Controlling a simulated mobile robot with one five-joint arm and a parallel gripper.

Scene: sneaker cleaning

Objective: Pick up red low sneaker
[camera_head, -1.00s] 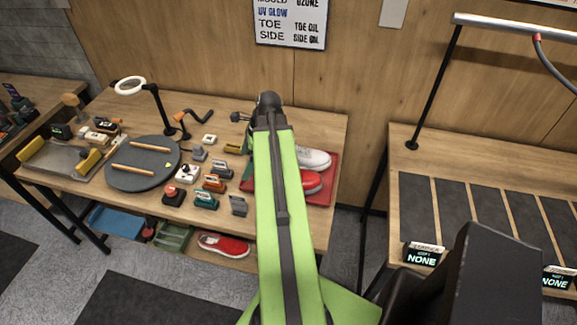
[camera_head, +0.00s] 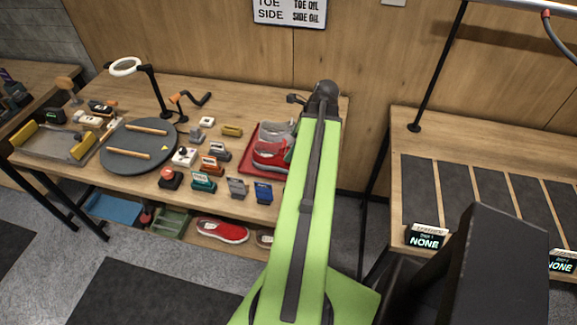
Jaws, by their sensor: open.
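A red low sneaker (camera_head: 268,156) lies in the red tray (camera_head: 248,167) at the right end of the workbench, partly hidden by my green arm. A grey-white shoe (camera_head: 276,133) lies just behind it in the same tray. Another red shoe with a white sole (camera_head: 222,231) lies on the low shelf under the bench. My gripper (camera_head: 296,99) is at the far end of the arm, above the back right of the bench, apart from both red shoes. Its fingers are small and dark here; it is open, and I see nothing in it.
A round grey turntable (camera_head: 137,168), a ring lamp (camera_head: 126,67) and several small tools and blocks crowd the bench left of the tray. A blue bin (camera_head: 112,209) and a green bin (camera_head: 171,222) sit below. A second bench with dark mats (camera_head: 475,190) stands right.

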